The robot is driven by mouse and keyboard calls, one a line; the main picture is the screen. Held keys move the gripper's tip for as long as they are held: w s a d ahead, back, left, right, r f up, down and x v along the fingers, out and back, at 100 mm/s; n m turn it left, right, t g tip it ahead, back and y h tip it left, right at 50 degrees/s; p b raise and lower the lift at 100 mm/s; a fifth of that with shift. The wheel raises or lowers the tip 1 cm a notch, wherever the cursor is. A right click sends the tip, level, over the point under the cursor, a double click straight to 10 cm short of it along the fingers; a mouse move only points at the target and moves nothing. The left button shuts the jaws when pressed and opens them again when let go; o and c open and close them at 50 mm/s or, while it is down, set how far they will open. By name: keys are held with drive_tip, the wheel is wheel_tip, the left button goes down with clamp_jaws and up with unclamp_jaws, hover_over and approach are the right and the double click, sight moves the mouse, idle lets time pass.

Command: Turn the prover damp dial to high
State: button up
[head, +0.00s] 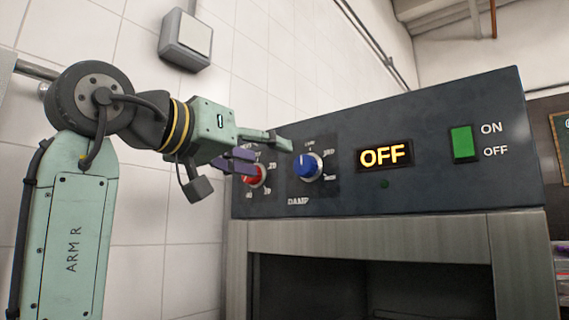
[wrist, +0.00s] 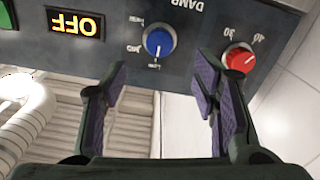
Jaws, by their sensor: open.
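The damp dial is a round blue knob (head: 307,167) on the dark control panel, with a DAMP label below it. Its white pointer line points up to the top mark, and the mark at upper right seems to read MED. In the wrist view, which is upside down, the blue dial (wrist: 158,41) shows whole, its line pointing down in the picture. My gripper (head: 268,155) is open and empty in front of the panel, apart from the dial. In the wrist view its fingertips (wrist: 162,76) spread on both sides below the dial.
A red dial (head: 255,177) with number marks sits left of the blue one, partly hidden by my gripper. An amber OFF display (head: 384,155) and a green ON/OFF switch (head: 462,143) are to the right. The prover's metal frame (head: 370,225) and dark opening lie below the panel.

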sight(301, 166)
drive_tip(key=p+x, duration=0.3)
drive_tip(key=x, duration=0.7)
drive_tip(key=shift+w+d, duration=0.15)
drive_tip(key=c, duration=1.2)
drive_tip(key=shift+o, duration=0.2)
